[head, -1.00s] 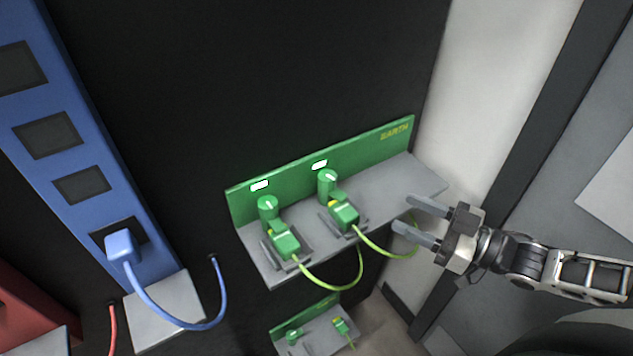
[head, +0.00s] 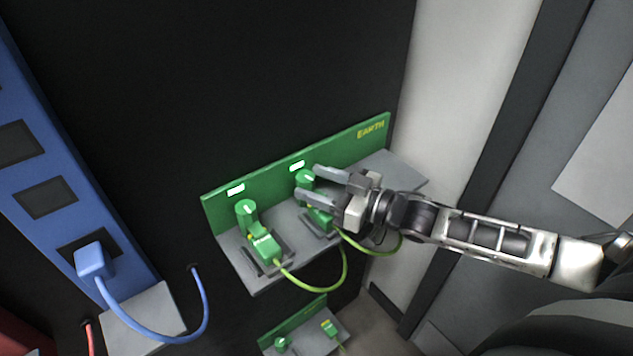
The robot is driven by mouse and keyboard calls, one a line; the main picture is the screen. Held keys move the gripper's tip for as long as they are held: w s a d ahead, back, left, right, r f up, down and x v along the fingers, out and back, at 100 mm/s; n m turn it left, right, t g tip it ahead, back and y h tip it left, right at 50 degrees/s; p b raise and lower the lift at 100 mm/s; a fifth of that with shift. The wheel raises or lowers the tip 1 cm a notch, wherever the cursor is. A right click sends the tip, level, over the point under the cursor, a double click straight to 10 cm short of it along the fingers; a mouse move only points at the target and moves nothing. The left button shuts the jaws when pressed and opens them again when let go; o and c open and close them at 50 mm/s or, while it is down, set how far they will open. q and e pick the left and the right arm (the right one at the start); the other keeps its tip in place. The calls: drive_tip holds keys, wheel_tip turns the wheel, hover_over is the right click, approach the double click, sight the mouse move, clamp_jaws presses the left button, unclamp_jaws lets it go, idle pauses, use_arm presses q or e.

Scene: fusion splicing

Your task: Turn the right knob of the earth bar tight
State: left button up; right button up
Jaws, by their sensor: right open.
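The green earth bar (head: 345,148) with its grey shelf (head: 405,171) is mounted on the dark wall in the middle of the head view. Its right knob (head: 304,178) is green with a white mark on top. Its left knob (head: 246,212) stands to the left, with a green plug (head: 264,247) in front of it. My right gripper (head: 312,182) is open, its two fingers pointing left at the right knob, one finger on each side as far as I can see. The gripper partly hides the right plug (head: 319,217). My left gripper is not in view.
Yellow-green cables (head: 318,288) loop below the shelf. A blue panel (head: 100,215) with a blue plug (head: 92,261) and cable stands at left. A lower green bar (head: 296,322) sits underneath. A pale wall (head: 440,110) is to the right.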

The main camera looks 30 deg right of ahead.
drive_tip(key=shift+w+a, duration=0.15)
drive_tip(key=shift+w, duration=0.05)
drive_tip(key=c, duration=1)
drive_tip(key=shift+a+r+m+t+h+p, duration=0.15)
drive_tip(key=shift+r+m+t+h+p, duration=0.2)
drive_tip(key=shift+p, duration=0.6)
drive_tip(key=shift+s+m+h+p, duration=0.1)
drive_tip(key=shift+m+h+p, duration=0.25)
drive_tip(key=shift+h+p, duration=0.15)
drive_tip(key=shift+a+f+m+t+h+p, duration=0.15)
drive_tip(key=shift+m+t+h+p, duration=0.4)
drive_tip(key=shift+m+t+h, duration=0.3)
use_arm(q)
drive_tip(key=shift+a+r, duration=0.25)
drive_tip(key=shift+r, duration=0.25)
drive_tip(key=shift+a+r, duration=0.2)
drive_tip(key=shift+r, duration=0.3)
use_arm(e)
drive_tip(key=shift+f+h, duration=0.1)
drive_tip(key=shift+h, duration=0.2)
